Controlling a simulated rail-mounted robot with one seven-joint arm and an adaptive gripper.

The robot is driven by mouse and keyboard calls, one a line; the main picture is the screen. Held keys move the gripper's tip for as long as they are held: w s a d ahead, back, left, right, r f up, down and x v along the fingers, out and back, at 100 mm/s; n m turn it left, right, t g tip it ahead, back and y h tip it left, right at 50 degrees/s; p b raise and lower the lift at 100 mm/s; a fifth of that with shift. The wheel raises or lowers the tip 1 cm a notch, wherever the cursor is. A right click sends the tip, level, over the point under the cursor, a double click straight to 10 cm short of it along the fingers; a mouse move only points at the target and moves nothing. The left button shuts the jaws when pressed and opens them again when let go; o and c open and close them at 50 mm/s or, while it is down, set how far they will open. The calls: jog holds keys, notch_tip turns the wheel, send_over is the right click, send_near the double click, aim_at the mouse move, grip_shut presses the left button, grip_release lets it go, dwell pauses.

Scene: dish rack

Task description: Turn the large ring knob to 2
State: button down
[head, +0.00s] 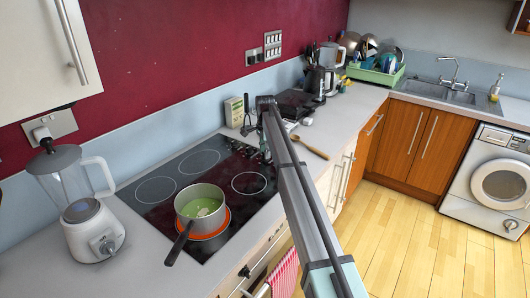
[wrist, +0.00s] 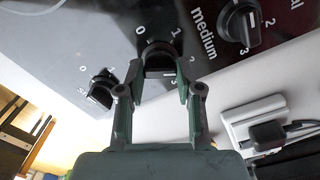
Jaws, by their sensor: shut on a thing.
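The black cooktop (head: 160,203) has several dark round knobs along its right end. In the wrist view, my gripper (wrist: 158,90) has its two fingers on either side of the middle knob (wrist: 158,58), shut on it. The marks 0, 1, 2 and a partly covered 3 stand around this knob. Its own name label is hidden, and its pointer position is unclear. The small knob (wrist: 101,88) is to the left, and the medium knob (wrist: 240,22) is at the upper right. In the head view, my arm mostly hides the gripper at the cooktop's right end.
A pot (head: 201,203) with green contents sits on a glowing orange ring, its handle toward the front edge. A blender (head: 83,215) stands left. A wooden spoon (head: 311,147) lies right of my arm. A wall socket with a plug (wrist: 265,130) is near my gripper.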

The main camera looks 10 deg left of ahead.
dwell(0.3)
jog(key=c, duration=0.8)
grip_release()
jog(key=shift+f, duration=0.1)
jog(key=shift+o, duration=0.2)
notch_tip(320, 180, up, 12)
